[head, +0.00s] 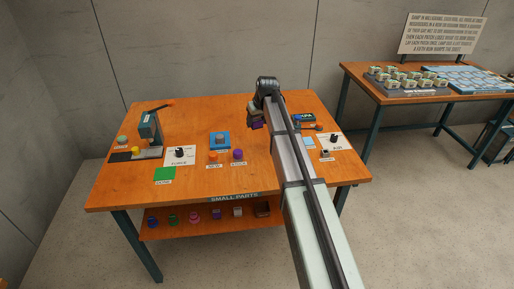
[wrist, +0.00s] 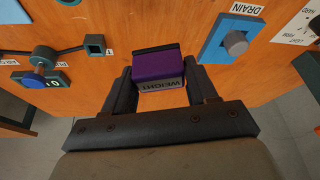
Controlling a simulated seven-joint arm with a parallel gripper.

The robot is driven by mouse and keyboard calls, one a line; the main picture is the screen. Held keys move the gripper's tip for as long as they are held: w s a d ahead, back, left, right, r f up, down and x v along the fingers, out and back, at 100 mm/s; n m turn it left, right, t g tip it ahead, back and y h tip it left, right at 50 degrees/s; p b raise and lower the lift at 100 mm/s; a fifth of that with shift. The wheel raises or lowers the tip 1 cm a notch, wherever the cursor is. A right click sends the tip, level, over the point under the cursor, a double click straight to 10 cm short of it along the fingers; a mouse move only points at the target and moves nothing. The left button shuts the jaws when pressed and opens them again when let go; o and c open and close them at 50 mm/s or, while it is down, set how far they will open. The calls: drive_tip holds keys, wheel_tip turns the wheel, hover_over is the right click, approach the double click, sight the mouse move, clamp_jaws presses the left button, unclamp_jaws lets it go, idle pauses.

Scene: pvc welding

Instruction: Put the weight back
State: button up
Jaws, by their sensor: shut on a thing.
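The weight is a purple block with a grey front face lettered "WEIGHT" (wrist: 158,67), between the fingers in the wrist view. My gripper (wrist: 160,90) is shut on it, one dark finger on each side. In the head view the weight (head: 257,124) shows as a small purple patch below my gripper (head: 259,112), over the back right part of the wooden table (head: 190,190). The frames do not clearly show how far it is above the table. My arm hides part of the table's right side.
A blue drain plate (head: 220,141) with a grey knob stands mid-table; it also shows in the wrist view (wrist: 216,33). Orange (head: 213,156) and purple (head: 238,154) knobs sit before it. A press (head: 150,130) stands left. Small parts fill the lower shelf (head: 250,222). The front middle tabletop is clear.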

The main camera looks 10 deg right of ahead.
sight(255, 145)
drive_tip(key=shift+s+n, duration=0.25)
drive_tip(key=shift+n, duration=0.25)
drive_tip(key=shift+f, duration=5.05)
drive_tip(key=o, duration=1.5)
drive_tip(key=shift+f, duration=0.15)
drive_tip(key=v, duration=1.2)
